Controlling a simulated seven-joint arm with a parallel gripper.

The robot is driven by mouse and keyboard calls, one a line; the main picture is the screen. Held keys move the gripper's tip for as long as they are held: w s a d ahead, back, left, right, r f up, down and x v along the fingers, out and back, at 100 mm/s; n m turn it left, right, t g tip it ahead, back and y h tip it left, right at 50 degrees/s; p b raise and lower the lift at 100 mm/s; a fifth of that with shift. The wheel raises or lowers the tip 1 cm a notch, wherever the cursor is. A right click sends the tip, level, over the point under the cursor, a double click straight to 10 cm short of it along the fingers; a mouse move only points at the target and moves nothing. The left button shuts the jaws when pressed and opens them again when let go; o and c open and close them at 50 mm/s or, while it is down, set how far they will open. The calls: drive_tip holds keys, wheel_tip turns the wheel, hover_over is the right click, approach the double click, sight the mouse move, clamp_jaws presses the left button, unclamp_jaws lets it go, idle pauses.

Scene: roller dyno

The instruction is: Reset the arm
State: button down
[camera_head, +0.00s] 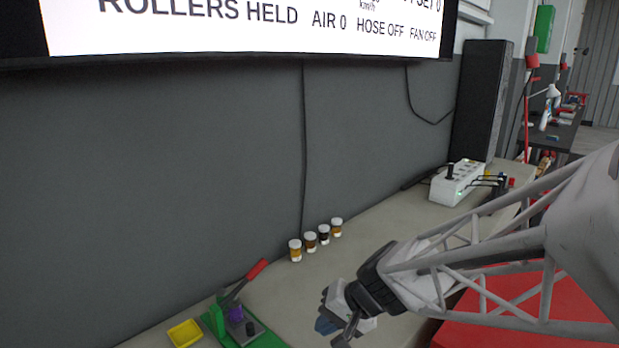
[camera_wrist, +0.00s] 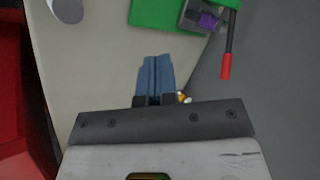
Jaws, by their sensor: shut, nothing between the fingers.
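My gripper (camera_head: 341,328) hangs over the beige bench top at the lower middle of the head view, in front of the grey wall. In the wrist view its two blue fingers (camera_wrist: 155,78) are side by side and shut, with nothing between them. A green press (camera_head: 236,322) with a red-tipped lever and a purple part stands on the bench to the left of my gripper, apart from it. The press also shows at the top of the wrist view (camera_wrist: 160,14).
Several small jars (camera_head: 311,242) with white lids stand along the wall. A yellow tray (camera_head: 185,333) lies left of the press. A white power box (camera_head: 457,183) and a black speaker (camera_head: 481,100) stand at the right. A red cabinet (camera_head: 530,312) is below my arm. A screen (camera_head: 250,28) hangs above.

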drive_tip(key=s+d+r+n+h, duration=0.1)
drive_tip(key=s+d+r+h, duration=0.2)
drive_tip(key=s+d, duration=0.4)
drive_tip(key=s+d+r+h, duration=0.4)
drive_tip(key=s+d+r, duration=0.1)
drive_tip(key=s+d, duration=0.3)
drive_tip(key=shift+d+r+n+h, duration=0.15)
drive_tip(key=shift+r+n+h, duration=0.15)
drive_tip(key=shift+n, duration=0.1)
